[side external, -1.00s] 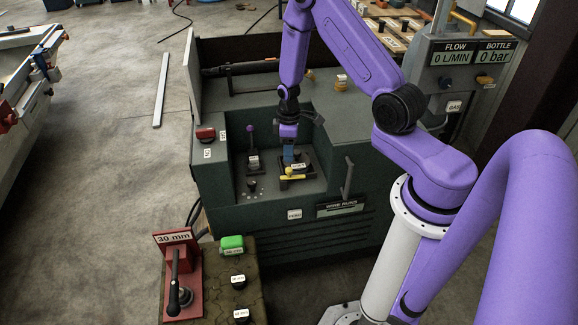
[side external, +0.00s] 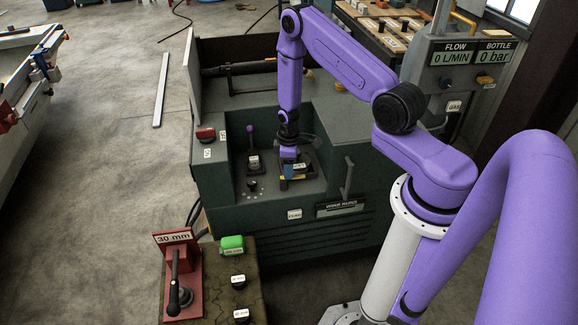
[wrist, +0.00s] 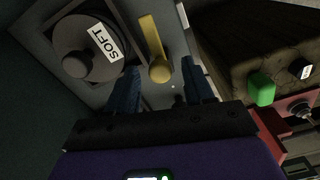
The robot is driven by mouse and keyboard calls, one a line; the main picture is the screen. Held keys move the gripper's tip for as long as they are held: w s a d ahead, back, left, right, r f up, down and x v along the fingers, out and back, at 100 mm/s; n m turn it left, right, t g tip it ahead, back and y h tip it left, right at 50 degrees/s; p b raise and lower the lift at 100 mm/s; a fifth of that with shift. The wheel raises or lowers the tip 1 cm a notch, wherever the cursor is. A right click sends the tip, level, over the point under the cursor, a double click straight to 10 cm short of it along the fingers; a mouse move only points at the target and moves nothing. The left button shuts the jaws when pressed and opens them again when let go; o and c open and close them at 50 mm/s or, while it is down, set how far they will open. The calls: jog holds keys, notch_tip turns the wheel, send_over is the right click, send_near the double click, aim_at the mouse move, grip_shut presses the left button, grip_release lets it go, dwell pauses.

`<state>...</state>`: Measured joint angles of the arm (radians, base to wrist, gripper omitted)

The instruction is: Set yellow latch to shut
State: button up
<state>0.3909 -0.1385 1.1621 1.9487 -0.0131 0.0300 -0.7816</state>
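The yellow latch (wrist: 152,40) is a bar with a round knob at its near end in the wrist view. It sits beside a dark round dial labelled SOFT (wrist: 75,45). My gripper (wrist: 159,72) is open, with one dark blue finger on each side of the knob end. A gap shows on both sides, and I see no grip on it. In the side external view my gripper (side external: 288,158) is low in the recess of the green machine (side external: 240,215), and the latch is mostly hidden around it.
A dark lever with a purple knob (side external: 250,130) stands just left of my gripper. A grey upright handle (side external: 347,178) is to the right. A red button (side external: 205,133) is on the machine's left shoulder. A bench with a green button (side external: 232,243) and red 30 mm lever (side external: 178,285) is in front.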

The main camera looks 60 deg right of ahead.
grip_shut()
jog(key=shift+n, duration=0.3)
jog(key=n, duration=0.5)
jog(key=shift+w+d, duration=0.35)
jog(key=shift+w, duration=0.05)
jog(key=n, duration=0.3)
jog(key=w+n, duration=0.1)
jog(key=n, duration=0.1)
jog(key=shift+n, duration=0.4)
jog(key=shift+o, duration=0.3)
grip_release()
jog(key=shift+r, duration=0.15)
